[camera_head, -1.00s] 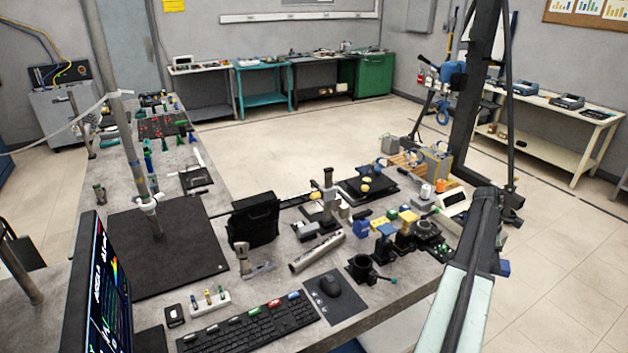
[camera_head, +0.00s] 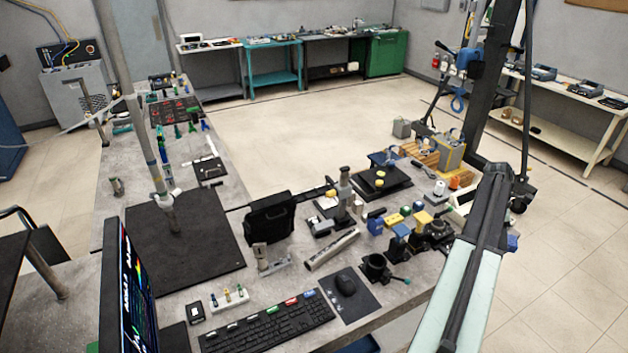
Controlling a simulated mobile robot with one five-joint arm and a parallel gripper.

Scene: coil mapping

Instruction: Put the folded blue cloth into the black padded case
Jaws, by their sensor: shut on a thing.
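The black padded case (camera_head: 270,218) stands upright on the grey bench, left of the middle in the head view. My arm (camera_head: 468,285) rises from the bottom right and hides what lies behind it. My gripper's fingers do not show. A small blue patch (camera_head: 513,243) shows just past the right edge of my arm. I cannot tell whether it is the folded blue cloth. No other folded blue cloth can be made out.
In front of the case are a metal bracket (camera_head: 268,260), a grey tube (camera_head: 332,249) and a keyboard (camera_head: 268,325). A black mat (camera_head: 185,250) with a pole lies left. A monitor (camera_head: 138,290) stands front left. Blocks and fixtures crowd the bench's right part.

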